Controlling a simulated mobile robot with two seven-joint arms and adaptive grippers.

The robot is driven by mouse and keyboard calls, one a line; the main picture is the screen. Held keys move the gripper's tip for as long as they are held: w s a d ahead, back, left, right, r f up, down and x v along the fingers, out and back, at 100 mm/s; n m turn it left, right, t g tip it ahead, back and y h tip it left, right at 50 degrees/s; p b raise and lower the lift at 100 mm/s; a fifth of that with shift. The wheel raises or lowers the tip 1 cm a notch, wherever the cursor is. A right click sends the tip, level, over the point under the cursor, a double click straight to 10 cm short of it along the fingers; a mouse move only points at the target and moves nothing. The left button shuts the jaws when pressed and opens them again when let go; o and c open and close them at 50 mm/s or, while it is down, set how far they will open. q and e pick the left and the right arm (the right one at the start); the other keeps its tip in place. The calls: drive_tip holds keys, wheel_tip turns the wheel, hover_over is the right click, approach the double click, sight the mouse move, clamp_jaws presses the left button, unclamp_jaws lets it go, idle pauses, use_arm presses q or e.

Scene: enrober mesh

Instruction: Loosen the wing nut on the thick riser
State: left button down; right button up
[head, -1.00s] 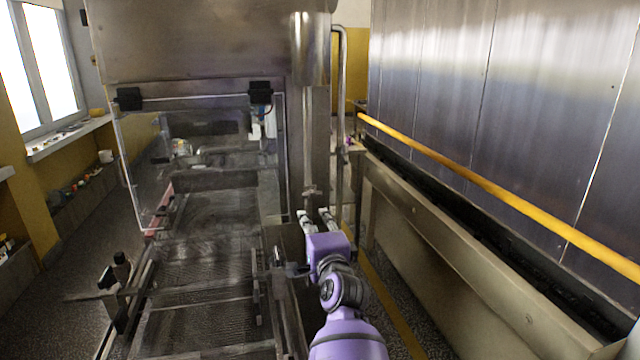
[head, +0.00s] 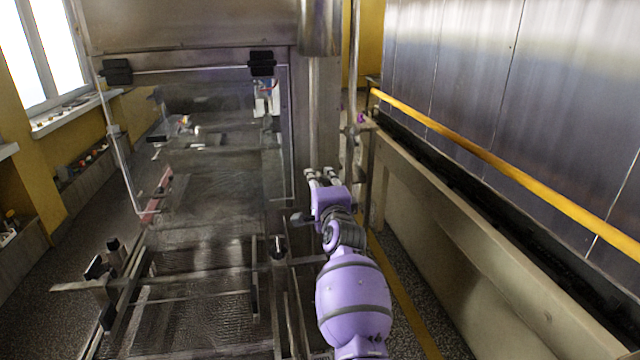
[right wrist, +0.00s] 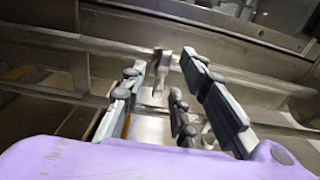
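My right gripper (head: 321,174) is open, its two pale fingers pointing away from me at the foot of a wide upright metal column (head: 323,115). A slimmer upright pipe (head: 353,75) stands just right of it, with a small fitting (head: 352,130) on it. I cannot tell which upright is the thick riser. In the right wrist view the gripper (right wrist: 163,82) is also open, with pipes running across behind it. A small upright metal tab (right wrist: 160,66) shows between the fingers, apart from them; it may be the wing nut. My left gripper is not in view.
A mesh conveyor (head: 200,290) with side rails fills the left, under a clear hinged panel (head: 215,150). A yellow rail (head: 480,155) runs along the metal wall at right. A small purple item (head: 361,118) sits by the slim pipe. A narrow floor strip lies right of my arm.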

drive_tip(key=shift+w, duration=0.15)
clamp_jaws()
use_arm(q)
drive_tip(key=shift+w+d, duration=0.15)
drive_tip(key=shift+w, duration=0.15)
use_arm(e)
drive_tip(key=shift+r, duration=0.1)
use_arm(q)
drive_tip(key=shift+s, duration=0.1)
